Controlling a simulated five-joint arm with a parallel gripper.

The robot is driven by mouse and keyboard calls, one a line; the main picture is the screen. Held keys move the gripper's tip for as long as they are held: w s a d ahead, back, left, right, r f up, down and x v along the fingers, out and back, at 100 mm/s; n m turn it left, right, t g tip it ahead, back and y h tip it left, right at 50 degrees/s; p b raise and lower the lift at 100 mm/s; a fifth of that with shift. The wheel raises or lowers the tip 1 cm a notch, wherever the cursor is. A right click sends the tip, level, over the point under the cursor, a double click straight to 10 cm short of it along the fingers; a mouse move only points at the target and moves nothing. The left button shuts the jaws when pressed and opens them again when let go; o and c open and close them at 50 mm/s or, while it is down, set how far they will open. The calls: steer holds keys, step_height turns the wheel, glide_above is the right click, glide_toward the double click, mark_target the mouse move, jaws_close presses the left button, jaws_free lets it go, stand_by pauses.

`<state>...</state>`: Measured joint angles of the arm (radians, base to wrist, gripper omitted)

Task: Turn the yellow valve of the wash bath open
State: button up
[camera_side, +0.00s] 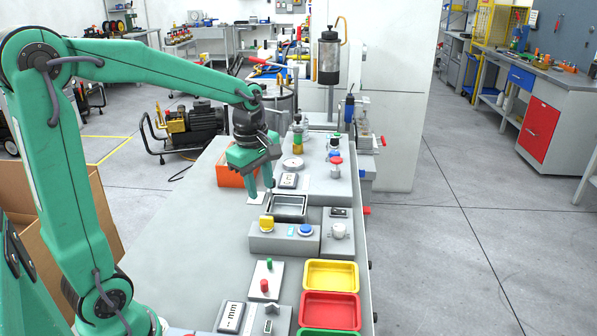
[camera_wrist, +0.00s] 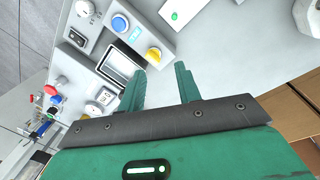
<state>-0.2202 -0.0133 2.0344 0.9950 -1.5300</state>
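The yellow valve (camera_side: 266,222) is a knob on the front of the grey wash bath unit (camera_side: 265,245), left of a blue knob (camera_side: 306,230). In the wrist view the yellow valve (camera_wrist: 153,55) shows just beyond my fingertips, apart from them. The bath's rectangular basin (camera_side: 291,218) lies behind the knobs; it also shows in the wrist view (camera_wrist: 107,72). My gripper (camera_side: 261,191) points down, above and behind the valve, near the basin's left side. In the wrist view my gripper (camera_wrist: 161,82) is open, with nothing between its fingers.
A yellow tray (camera_side: 331,264) and a red tray (camera_side: 331,297) stand at the front right. A box with green and red buttons (camera_side: 265,281) sits in front of the bath. A red knob (camera_side: 336,161) stands behind the basin. The table left of the bath is clear.

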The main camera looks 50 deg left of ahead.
mark_target(266, 217)
steer(key=w+a+f+n, duration=0.1)
steer(key=n, duration=0.1)
steer(key=w+a+f+n+g, duration=0.1)
steer(key=f+n, duration=0.1)
steer(key=w+a+f+n, duration=0.1)
steer(key=a+n, duration=0.1)
steer(key=n, duration=0.1)
steer(key=shift+w+f, duration=0.35)
steer(key=shift+f, duration=0.05)
steer(key=shift+f, duration=0.1)
steer(key=shift+f, duration=3.8)
jaws_close()
